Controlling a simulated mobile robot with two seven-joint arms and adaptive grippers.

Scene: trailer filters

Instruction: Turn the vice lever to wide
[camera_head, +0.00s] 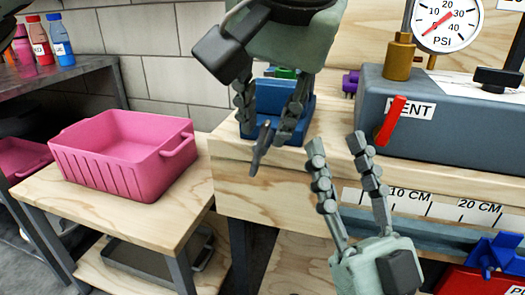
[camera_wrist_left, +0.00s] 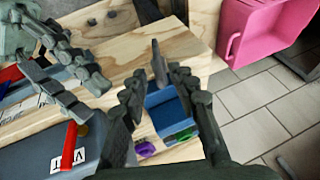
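The blue vice (camera_head: 270,98) sits at the left end of the wooden workbench, partly hidden behind my left gripper. Its grey lever (camera_head: 262,148) sticks out at the front, over the bench edge. My left gripper (camera_head: 267,136) comes down from above, open, one finger on each side of the lever. The left wrist view shows the lever (camera_wrist_left: 158,64) between the spread fingers, with visible gaps, and the vice (camera_wrist_left: 165,108) behind it. My right gripper (camera_head: 338,146) is open and empty in front of the bench, right of the vice.
A grey tank with a red vent lever (camera_head: 391,120) and a pressure gauge (camera_head: 446,22) stands on the bench at right. A pink bin (camera_head: 120,155) sits on a lower table (camera_head: 95,212) at left. A purple part (camera_head: 351,82) lies near the vice. A ruler strip runs along the bench front.

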